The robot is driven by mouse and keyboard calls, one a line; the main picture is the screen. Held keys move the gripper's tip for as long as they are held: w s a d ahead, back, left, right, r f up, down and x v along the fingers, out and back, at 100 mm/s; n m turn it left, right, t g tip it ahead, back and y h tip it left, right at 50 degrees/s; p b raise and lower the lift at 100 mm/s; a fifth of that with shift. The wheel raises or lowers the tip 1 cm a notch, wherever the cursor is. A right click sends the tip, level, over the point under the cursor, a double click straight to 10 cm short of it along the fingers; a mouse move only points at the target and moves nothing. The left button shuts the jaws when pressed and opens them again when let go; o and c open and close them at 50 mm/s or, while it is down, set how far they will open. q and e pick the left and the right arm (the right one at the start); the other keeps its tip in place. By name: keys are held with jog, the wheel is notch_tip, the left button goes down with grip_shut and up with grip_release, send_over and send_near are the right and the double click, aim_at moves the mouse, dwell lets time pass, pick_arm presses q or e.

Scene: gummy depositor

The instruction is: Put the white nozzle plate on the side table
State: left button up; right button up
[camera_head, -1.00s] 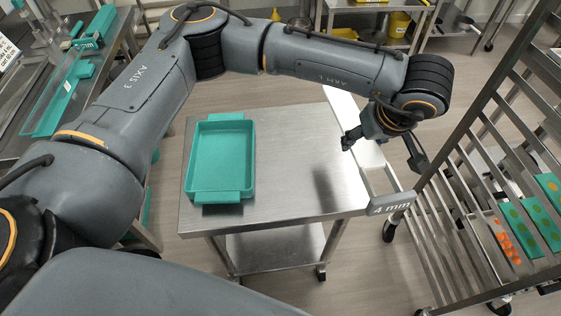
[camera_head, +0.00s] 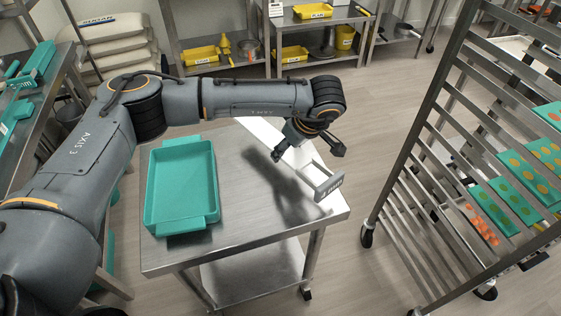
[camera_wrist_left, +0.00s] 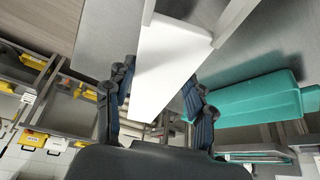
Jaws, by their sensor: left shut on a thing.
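The white nozzle plate (camera_head: 262,131) is long and flat, with a grey "4 mm" tag (camera_head: 328,189) at its near end. My left gripper (camera_head: 308,154) is shut on it, with a finger on either side. In the left wrist view the plate (camera_wrist_left: 172,60) runs up between the fingers (camera_wrist_left: 163,100). The steel side table (camera_head: 248,222) lies below. The plate is over its right part, and a dark shadow falls on the tabletop; the gap is hard to judge. My right gripper is not in view.
A teal tray (camera_head: 181,228) fills the table's left part; the middle front is bare. A steel rack (camera_head: 410,160) with teal moulds stands to the right, across a strip of floor. Shelves with yellow bins (camera_head: 200,55) stand at the back.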

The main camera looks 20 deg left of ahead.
aim_at(281, 169)
pick_arm(q)
jog(key=shift+w+a+f, duration=0.15)
jog(key=shift+a+f, duration=0.2)
jog(key=shift+f, duration=0.05)
jog(key=x, duration=0.1)
jog(key=b+x, duration=0.1)
jog(key=x, duration=0.1)
jog(key=b+x, duration=0.1)
jog(key=shift+s+f, duration=0.25)
jog(key=shift+f, duration=0.3)
jog(key=shift+d, duration=0.1)
jog(key=o, duration=0.9)
jog(key=shift+f+b, duration=0.15)
jog(key=shift+b, duration=0.15)
jog(key=o, duration=0.5)
